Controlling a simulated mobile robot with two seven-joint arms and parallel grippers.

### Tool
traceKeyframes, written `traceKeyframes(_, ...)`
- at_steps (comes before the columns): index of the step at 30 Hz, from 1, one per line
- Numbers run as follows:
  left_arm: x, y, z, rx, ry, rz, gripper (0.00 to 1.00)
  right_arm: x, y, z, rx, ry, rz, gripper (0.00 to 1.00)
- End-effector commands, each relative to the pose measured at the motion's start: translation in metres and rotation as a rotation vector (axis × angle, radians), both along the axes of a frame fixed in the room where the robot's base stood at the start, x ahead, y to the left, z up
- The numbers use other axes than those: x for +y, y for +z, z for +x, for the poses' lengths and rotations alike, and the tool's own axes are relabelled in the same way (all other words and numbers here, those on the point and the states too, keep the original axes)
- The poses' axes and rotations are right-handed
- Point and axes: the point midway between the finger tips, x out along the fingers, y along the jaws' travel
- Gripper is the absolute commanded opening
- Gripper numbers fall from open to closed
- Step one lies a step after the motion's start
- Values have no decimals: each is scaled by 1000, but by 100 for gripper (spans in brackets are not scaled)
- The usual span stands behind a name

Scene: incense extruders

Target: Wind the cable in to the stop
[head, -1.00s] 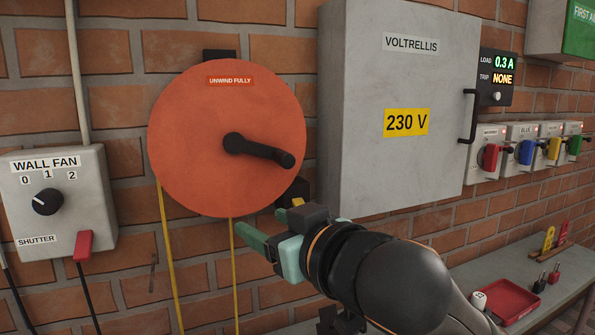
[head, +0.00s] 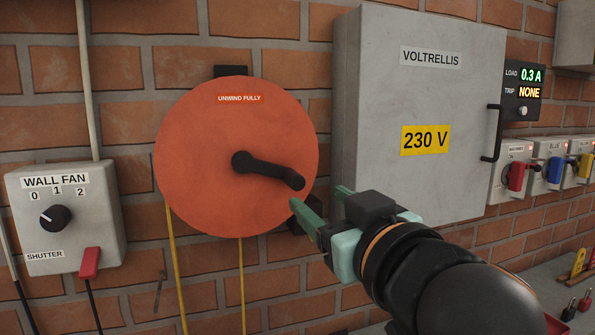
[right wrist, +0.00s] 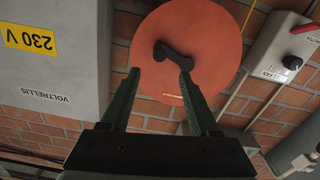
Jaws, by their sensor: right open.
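An orange cable reel (head: 205,150) with an "UNWIND FULLY" label hangs on the brick wall. Its black crank (head: 268,168) runs from the hub to the right and slightly down, ending in a knob. The yellow cable (head: 175,265) hangs in two strands below the reel. My right gripper (head: 318,207) is open and empty, just below and right of the crank knob, apart from it. In the right wrist view the reel (right wrist: 205,60) and crank (right wrist: 172,54) appear beyond the spread fingers, upside down. My left gripper is not in view.
A grey cabinet (head: 420,60) marked 230 V stands out from the wall right of the reel, with a black handle (head: 493,133). The wall fan box (head: 90,215) with a red shutter lever (head: 90,263) is on the left. Coloured plugs (head: 555,170) line the right wall.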

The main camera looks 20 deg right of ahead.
Motion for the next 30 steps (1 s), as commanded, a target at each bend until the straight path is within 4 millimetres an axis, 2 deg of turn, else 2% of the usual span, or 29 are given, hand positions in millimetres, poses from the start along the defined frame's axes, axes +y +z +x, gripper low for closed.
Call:
traceKeyframes(9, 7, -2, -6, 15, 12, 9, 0, 0, 0, 66, 3, -6, -1, 62)
traceKeyframes(15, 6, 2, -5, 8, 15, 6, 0, 2, 0, 92, 2, -3, -1, 62)
traceKeyframes(20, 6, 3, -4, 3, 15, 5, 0, 3, 0, 100, 0, -1, -1, 62)
traceKeyframes(27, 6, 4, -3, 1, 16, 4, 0, 3, 0, 101, 0, -1, 0, 62)
traceKeyframes(30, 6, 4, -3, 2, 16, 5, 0, 3, 0, 101, 0, -1, 0, 53)
